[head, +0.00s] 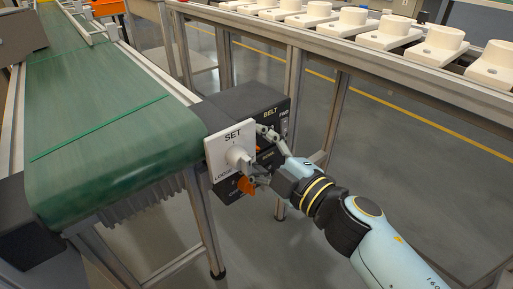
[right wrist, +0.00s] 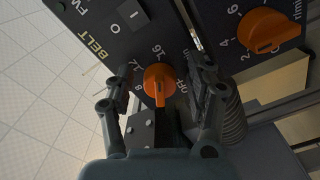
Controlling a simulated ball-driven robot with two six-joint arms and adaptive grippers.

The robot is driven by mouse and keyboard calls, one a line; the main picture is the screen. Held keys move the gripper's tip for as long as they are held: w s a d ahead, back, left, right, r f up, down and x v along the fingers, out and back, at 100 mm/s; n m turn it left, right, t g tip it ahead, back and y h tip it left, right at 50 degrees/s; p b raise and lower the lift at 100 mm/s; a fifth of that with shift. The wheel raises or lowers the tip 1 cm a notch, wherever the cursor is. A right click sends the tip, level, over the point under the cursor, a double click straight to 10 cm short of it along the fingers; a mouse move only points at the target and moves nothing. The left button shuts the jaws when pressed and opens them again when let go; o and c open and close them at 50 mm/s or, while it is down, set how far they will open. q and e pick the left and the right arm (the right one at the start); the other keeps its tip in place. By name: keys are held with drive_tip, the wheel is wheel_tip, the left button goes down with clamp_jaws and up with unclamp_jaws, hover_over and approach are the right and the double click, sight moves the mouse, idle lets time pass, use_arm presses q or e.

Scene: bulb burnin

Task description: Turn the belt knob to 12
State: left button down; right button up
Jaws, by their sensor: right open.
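The belt knob (right wrist: 160,82) is orange, on a dark control box (head: 245,103) at the end of the conveyor. Its scale shows 8, 12 and 16 in the right wrist view, and its raised grip runs roughly down the picture. I cannot tell exactly which number it indicates. My right gripper (right wrist: 160,88) is open, with one finger on each side of the knob and gaps visible between them. In the head view, this gripper (head: 262,157) is in front of the box, and its fingers partly hide the knob. My left gripper is in neither view.
A second orange knob (right wrist: 262,30) with an r/min scale is beside the right finger. A rocker switch (right wrist: 131,14) is above. A white SET plate (head: 214,148) with a pale knob stands close to the gripper. The green conveyor (head: 100,110) is left; a rack rail is behind.

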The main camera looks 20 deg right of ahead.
drive_tip(key=c, duration=1.1)
